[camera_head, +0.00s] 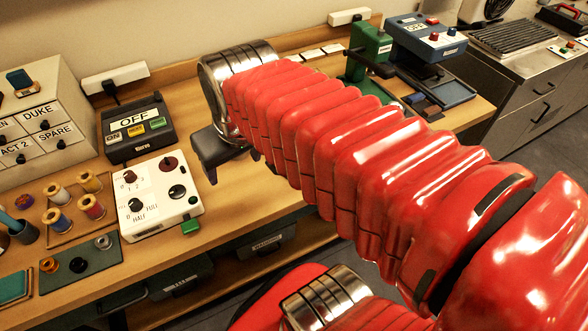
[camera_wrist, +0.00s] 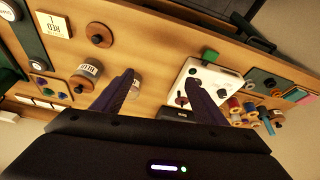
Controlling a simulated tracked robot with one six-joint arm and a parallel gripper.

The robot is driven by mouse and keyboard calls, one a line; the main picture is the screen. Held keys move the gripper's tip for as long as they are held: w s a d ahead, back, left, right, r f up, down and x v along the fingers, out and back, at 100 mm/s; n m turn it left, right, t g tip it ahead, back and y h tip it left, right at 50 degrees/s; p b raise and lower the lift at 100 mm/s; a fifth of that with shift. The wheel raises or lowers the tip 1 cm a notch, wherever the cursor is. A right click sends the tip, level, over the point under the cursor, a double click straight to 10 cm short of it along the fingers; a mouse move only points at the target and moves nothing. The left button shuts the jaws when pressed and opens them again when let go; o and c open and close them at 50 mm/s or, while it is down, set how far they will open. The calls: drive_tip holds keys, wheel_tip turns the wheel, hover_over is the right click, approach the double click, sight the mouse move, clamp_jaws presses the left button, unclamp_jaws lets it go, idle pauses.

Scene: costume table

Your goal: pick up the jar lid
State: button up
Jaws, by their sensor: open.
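In the wrist view, a round brown disc with a darker knob, which looks like the jar lid (camera_wrist: 99,35), lies flat on the wooden table (camera_wrist: 150,50). It is up and to the left of my gripper (camera_wrist: 159,82), apart from the fingers. In the head view, part of my gripper (camera_head: 213,150) shows above the table, and my red arm hides the lid.
A labelled jar (camera_wrist: 88,73) stands near the lid; another jar (camera_wrist: 134,86) is beside the left finger. A white control box (camera_wrist: 203,82) is by the right finger. In the head view, a dark OFF box (camera_head: 135,128) and a green device (camera_head: 370,50) stand either side of my arm.

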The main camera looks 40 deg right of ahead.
drive_tip(key=shift+o, duration=1.3)
drive_tip(key=w+d+m+g, duration=0.1)
drive_tip(key=d, duration=0.6)
drive_tip(key=shift+d+f+m+g, duration=0.2)
drive_tip(key=shift+f+m+g, duration=0.1)
drive_tip(key=shift+f+m, duration=0.15)
drive_tip(key=d+f+m+g, duration=0.1)
drive_tip(key=d+f+m, duration=0.1)
drive_tip(key=d, duration=0.7)
drive_tip(key=shift+s+d+g, duration=0.3)
drive_tip(key=shift+s+d, duration=0.05)
drive_tip(key=shift+d, duration=0.05)
drive_tip(key=shift+w+d+f, duration=0.1)
drive_tip(key=shift+w+f, duration=0.05)
drive_tip(key=shift+f, duration=1.3)
drive_tip(key=shift+w+d+f, duration=0.1)
drive_tip(key=shift+w+f, duration=0.05)
drive_tip(key=shift+f, duration=1.25)
drive_tip(key=shift+w+f, duration=0.15)
drive_tip(key=shift+f, duration=1.3)
drive_tip(key=shift+w+d+f, duration=0.1)
drive_tip(key=shift+w+f, duration=0.1)
drive_tip(key=shift+f, duration=1.1)
drive_tip(key=shift+w+f, duration=0.15)
drive_tip(key=shift+f, duration=1.15)
drive_tip(key=shift+c, duration=0.7)
